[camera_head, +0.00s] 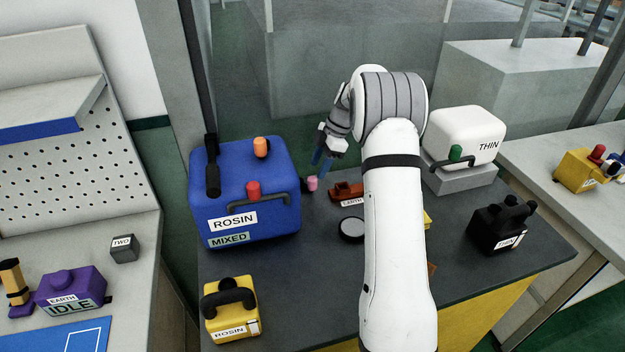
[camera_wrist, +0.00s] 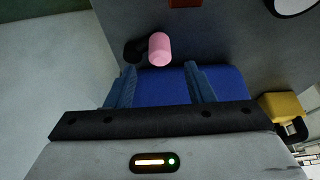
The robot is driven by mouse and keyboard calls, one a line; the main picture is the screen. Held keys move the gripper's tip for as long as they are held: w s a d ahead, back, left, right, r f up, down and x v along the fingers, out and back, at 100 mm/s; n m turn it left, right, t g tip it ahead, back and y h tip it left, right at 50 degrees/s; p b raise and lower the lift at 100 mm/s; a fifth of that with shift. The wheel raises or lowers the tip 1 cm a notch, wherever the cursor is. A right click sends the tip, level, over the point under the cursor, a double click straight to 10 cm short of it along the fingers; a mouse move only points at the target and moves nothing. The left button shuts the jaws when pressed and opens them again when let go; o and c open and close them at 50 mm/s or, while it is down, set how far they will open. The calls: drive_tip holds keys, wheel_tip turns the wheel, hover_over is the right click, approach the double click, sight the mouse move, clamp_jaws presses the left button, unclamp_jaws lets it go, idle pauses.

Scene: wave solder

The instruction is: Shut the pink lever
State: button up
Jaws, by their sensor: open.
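The pink lever (camera_head: 312,183) is a short pink knob with a dark part beside it, just right of the blue box on the dark table. In the wrist view the pink knob (camera_wrist: 159,48) lies just beyond the fingertips, roughly in line with the gap between them. The dark part (camera_wrist: 135,50) sits left of it there. My gripper (camera_head: 322,158) is open and empty above the lever, with blue fingers pointing down; the fingers also show in the wrist view (camera_wrist: 160,78). The lever's lower part is hard to make out.
A blue box (camera_head: 270,192) labelled ROSIN and MIXED, with a red-knobbed handle, stands close left of the lever. A red-brown block (camera_head: 345,190) and a dark round lid (camera_head: 352,230) lie to the right. A yellow ROSIN box (camera_head: 232,308) stands in front.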

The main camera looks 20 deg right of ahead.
sight(313, 177)
drive_tip(key=x, duration=0.6)
drive_tip(key=shift+c, duration=0.3)
drive_tip(key=c, duration=0.9)
